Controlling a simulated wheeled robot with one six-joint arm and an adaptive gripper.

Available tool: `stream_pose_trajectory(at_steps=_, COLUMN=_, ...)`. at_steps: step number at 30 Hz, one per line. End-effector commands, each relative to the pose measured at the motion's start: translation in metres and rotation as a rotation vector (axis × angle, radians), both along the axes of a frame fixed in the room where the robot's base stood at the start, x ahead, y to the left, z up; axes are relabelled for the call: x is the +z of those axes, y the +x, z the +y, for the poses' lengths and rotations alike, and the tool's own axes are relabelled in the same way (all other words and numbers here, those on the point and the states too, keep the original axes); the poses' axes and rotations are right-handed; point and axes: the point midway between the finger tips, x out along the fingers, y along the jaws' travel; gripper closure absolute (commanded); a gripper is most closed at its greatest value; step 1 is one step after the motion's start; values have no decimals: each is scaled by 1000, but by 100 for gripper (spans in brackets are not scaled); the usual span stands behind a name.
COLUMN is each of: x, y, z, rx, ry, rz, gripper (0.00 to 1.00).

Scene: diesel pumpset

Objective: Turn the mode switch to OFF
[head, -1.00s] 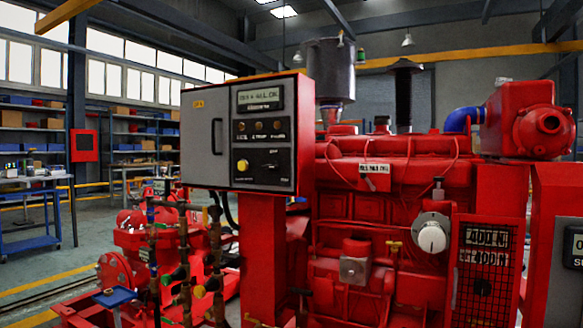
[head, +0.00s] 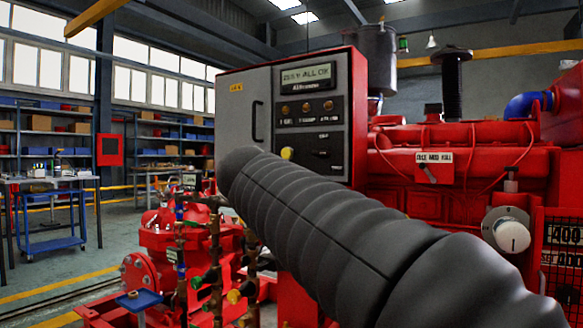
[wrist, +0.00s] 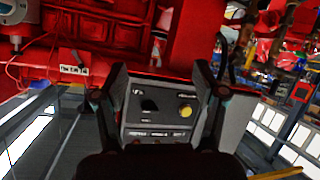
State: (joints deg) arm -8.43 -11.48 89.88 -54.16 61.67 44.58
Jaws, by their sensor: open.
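The control panel (head: 292,115) is a grey-faced box with a red edge on the red pumpset. In the head view its mode switch (head: 322,153) is a small dark knob low on the panel, right of a yellow button (head: 287,153). The wrist view shows the panel upside down. There the black switch (wrist: 150,104) lies between the fingers of my gripper (wrist: 160,75), left of the yellow button (wrist: 186,110). My gripper is open and empty, facing the panel. Its distance from the switch is unclear, and so is the switch's setting. The gripper does not show in the head view.
My black ribbed arm crosses the head view and hides the panel's lower left. A red engine (head: 450,160) with a white dial (head: 511,235) stands to the right. Pipes and valves (head: 215,265) stand below the panel.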

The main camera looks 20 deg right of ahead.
Motion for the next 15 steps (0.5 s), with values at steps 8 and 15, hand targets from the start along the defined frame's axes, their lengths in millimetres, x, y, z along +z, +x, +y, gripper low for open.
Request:
stream_pose_trajectory(at_steps=8, x=95, y=55, z=1, rx=-168, ry=-102, rz=-366, gripper=29)
stream_pose_trajectory(at_steps=15, x=125, y=64, z=1, rx=-214, ry=-125, rz=-486, gripper=29)
